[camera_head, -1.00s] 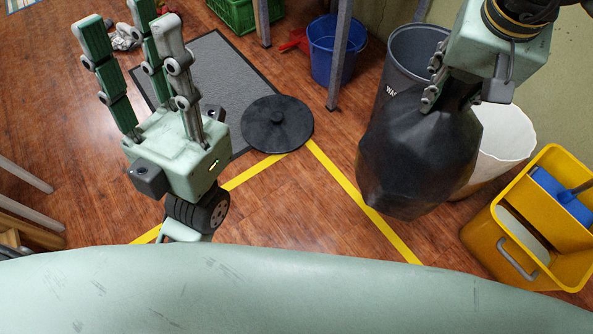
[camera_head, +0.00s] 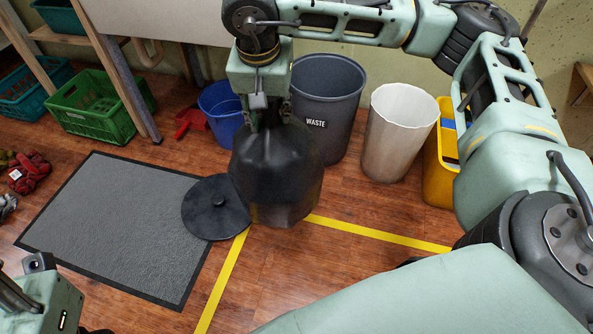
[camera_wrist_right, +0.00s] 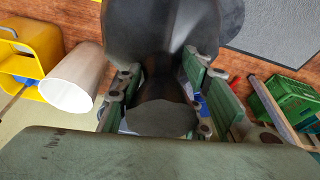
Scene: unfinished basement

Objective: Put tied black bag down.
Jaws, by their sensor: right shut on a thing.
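The tied black bag (camera_head: 276,178) hangs upright below my right gripper (camera_head: 268,112) in the head view. The gripper points down and is shut on the bag's gathered neck. In the right wrist view, the fingers (camera_wrist_right: 160,100) close around the neck, and the bag's body (camera_wrist_right: 150,28) bulges beyond them. The bag overlaps the right edge of the round black lid in the head view; any gap between its bottom and the floor cannot be judged. My left gripper's body (camera_head: 45,302) shows at the bottom left corner, its fingers mostly out of frame.
A grey waste bin (camera_head: 330,110) stands open behind the bag, with a white bin (camera_head: 398,135) and yellow mop bucket (camera_head: 438,165) to its right. A blue bucket (camera_head: 222,115) is behind left. The black lid (camera_head: 212,210) lies by a grey mat (camera_head: 115,225). Taped floor in front is clear.

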